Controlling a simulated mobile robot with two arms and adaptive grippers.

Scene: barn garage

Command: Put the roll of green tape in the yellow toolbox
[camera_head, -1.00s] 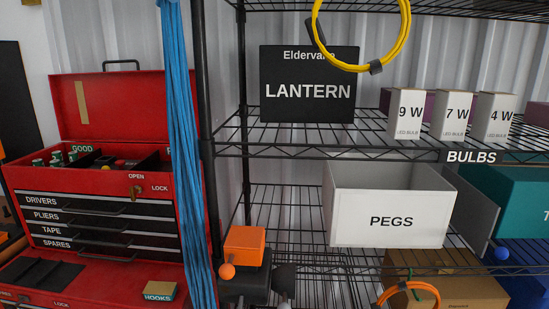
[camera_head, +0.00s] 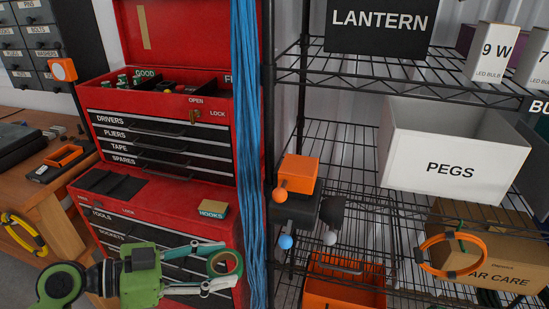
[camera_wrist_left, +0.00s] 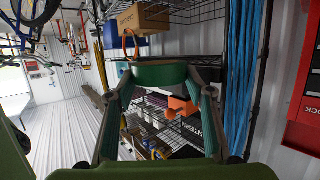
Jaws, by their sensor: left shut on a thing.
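My left gripper (camera_head: 228,265) is at the bottom of the head view, in front of the red tool chest (camera_head: 160,205). Its fingers are shut on the roll of green tape (camera_head: 238,261), which it holds in the air. In the left wrist view, the green tape (camera_wrist_left: 160,76) is between the two fingertips. I do not make out the yellow toolbox in any view. My right gripper is not in view.
Right of the chest hang blue cables (camera_head: 246,130) beside a wire shelf rack. It holds a white PEGS box (camera_head: 450,168), an orange bin (camera_head: 345,290) and a cardboard box (camera_head: 485,235). A wooden workbench (camera_head: 50,200) stands at the left.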

